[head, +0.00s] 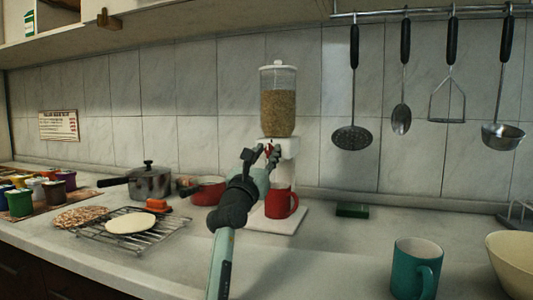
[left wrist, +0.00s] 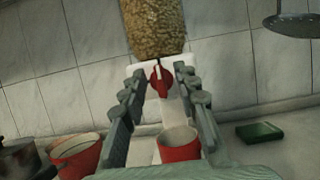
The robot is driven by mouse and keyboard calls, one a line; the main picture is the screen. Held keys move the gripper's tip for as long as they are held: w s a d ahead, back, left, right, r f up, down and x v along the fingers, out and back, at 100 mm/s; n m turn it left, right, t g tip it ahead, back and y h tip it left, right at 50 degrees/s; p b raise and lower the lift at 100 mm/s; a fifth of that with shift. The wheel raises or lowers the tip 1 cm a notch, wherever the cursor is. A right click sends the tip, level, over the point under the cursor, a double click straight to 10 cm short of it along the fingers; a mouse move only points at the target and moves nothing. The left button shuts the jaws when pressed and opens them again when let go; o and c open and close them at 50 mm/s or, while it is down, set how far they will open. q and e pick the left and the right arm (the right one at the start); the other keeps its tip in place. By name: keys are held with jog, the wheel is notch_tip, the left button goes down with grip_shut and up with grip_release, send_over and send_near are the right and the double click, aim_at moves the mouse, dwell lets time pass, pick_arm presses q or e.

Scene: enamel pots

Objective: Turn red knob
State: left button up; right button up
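A dispenser (head: 278,105) with a clear hopper of brown grain stands against the tiled wall. Its red knob (left wrist: 162,79) is on the white front, below the hopper; in the head view (head: 269,150) it is partly hidden by my gripper. My left gripper (head: 261,154) is in front of the dispenser at about knob height. In the left wrist view its fingers (left wrist: 162,92) are apart, and the knob appears between them with nothing held. A red mug (head: 282,203) stands below on the dispenser's white base. My right gripper does not show.
A pot (head: 150,181), a red pan (head: 208,190) and a wire rack (head: 133,232) with flat rounds are to the left. A teal mug (head: 416,268) and a cream bowl (head: 514,262) are at the right front. Utensils hang from a rail at the upper right. A small green box (head: 352,210) lies right of the dispenser.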

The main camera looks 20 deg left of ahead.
pick_arm(q)
grip_shut()
